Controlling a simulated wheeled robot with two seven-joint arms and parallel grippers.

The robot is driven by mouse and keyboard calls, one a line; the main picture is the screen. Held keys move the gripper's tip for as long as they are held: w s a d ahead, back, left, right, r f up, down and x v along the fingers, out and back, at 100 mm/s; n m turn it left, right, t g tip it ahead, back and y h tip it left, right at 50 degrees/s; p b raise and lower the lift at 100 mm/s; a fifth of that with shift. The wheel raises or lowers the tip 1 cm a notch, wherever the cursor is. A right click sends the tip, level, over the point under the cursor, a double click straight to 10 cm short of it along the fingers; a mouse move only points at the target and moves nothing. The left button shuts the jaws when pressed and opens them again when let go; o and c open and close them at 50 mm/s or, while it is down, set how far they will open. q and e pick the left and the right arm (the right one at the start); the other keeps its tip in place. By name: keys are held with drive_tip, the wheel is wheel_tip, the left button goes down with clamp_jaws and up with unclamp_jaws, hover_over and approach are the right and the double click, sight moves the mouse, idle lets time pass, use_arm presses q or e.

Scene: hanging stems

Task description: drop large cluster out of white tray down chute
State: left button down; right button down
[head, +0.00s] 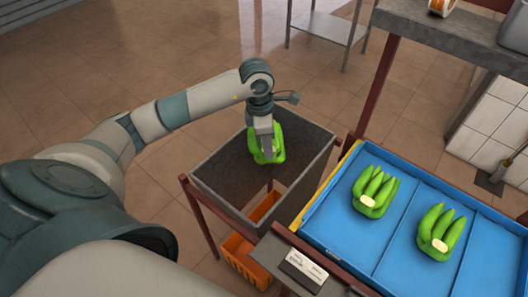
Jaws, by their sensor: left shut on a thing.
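My left gripper (266,143) is shut on a green banana cluster (276,151) and holds it over the open top of a grey chute (222,186). The gripper fingers hide part of the cluster. The chute is a dark, box-like hopper on reddish-brown legs, and orange shows through its bottom. Two more green clusters, a left one (374,188) and a right one (440,232), lie apart in a blue divided tray (405,235) right of the chute. I see no white tray in this view. My right gripper is not in view.
An orange crate (245,262) stands under the chute. A small white-topped device (303,270) sits by the blue tray's near left corner. A grey shelf (450,35) with a tape roll (441,7) is at the upper right.

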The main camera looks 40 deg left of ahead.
use_arm(q)
drive_tip(key=shift+f+b, duration=0.75)
drive_tip(key=shift+f, duration=1.35)
drive_tip(key=shift+w, duration=0.1)
